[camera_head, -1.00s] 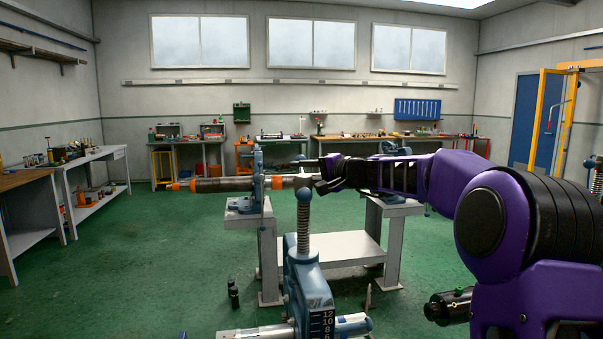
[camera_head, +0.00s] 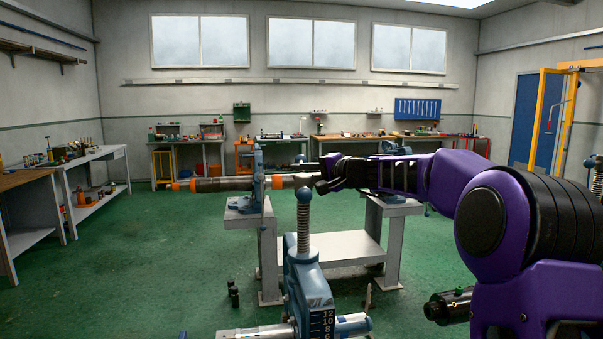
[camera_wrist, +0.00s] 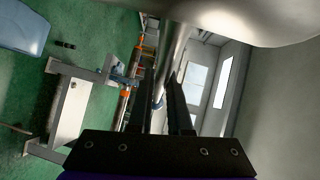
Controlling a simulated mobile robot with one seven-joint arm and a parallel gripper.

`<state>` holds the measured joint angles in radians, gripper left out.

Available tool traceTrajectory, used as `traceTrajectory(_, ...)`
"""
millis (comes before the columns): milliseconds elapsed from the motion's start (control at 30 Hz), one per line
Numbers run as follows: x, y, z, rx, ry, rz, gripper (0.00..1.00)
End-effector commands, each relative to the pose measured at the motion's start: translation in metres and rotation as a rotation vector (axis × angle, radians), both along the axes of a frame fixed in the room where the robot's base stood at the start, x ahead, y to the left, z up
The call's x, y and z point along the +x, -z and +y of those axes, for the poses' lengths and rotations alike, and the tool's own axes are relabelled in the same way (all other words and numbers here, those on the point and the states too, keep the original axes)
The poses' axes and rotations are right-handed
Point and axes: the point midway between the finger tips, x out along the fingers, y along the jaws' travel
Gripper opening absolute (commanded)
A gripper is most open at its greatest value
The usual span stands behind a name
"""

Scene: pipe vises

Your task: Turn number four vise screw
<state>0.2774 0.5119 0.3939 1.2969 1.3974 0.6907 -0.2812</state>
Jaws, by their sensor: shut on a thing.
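A blue pipe vise (camera_head: 308,285) stands in the foreground of the head view. Its upright threaded screw (camera_head: 303,230) ends in a rounded grey knob (camera_head: 303,194). My gripper (camera_head: 320,184) is just above and to the right of that knob. In the wrist view my gripper (camera_wrist: 168,95) has its two dark fingers closed on a slim silver bar (camera_wrist: 160,88). A large rounded silver part (camera_wrist: 240,18) fills the top of that view, very close. The contact is partly hidden in the head view, and I cannot read any vise number four.
A second blue vise (camera_head: 257,180) stands behind on a grey stand (camera_head: 268,250), with a long pipe (camera_head: 222,184) with orange bands through it. Another blue vise (camera_head: 392,182) is farther right. Workbenches line the walls. Green floor (camera_head: 120,270) is open at left.

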Motion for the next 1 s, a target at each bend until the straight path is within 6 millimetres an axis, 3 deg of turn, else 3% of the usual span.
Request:
traceTrajectory(667, 0.0, 0.003, -0.002, -0.002, 0.014, 0.001, 0.0)
traceTrajectory(1000, -0.002, 0.006, -0.025, -0.006, 0.199, -0.002, 0.0)
